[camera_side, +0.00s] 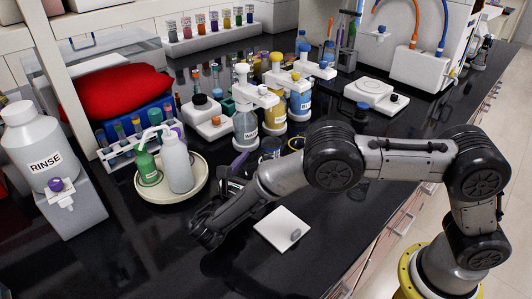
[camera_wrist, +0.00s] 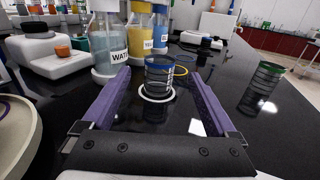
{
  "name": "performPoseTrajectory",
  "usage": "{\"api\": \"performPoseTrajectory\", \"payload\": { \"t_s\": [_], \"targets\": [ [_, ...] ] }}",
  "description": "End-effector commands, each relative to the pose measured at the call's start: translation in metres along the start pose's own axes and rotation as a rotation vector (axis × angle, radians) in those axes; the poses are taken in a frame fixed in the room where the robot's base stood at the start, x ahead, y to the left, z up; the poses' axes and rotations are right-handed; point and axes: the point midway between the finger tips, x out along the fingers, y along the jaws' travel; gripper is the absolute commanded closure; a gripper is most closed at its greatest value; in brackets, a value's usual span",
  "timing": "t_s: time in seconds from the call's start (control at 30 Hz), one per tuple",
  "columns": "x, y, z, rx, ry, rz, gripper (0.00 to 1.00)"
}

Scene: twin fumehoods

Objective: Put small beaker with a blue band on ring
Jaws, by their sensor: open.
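A small clear beaker with a dark blue band (camera_wrist: 158,78) stands upright on the black bench, just ahead of or between my fingertips; in the side view it (camera_side: 270,148) shows beyond my gripper. A white ring (camera_wrist: 157,96) shows around its base. In the side view my gripper (camera_side: 238,165) is partly hidden by my arm.
A second banded beaker (camera_wrist: 262,82) stands to the right, its band greenish here. Dispenser bottles, including WATER (camera_wrist: 106,45), stand close behind. A round tray (camera_side: 198,192) with squeeze bottles is at the left. A white square pad (camera_side: 275,226) lies in front. The bench's right side is mostly clear.

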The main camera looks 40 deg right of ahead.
Motion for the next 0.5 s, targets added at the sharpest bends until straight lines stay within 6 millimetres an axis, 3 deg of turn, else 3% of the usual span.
{"api": "performPoseTrajectory", "payload": {
  "t_s": [0.27, 0.37, 0.5],
  "targets": [
    [-0.003, -0.001, 0.003, 0.008, 0.011, -0.009, 0.07],
    [0.010, -0.009, 0.016, 0.055, 0.071, -0.054, 0.07],
    [0.041, -0.043, 0.050, 0.205, 0.253, -0.197, 0.07]
  ]
}}
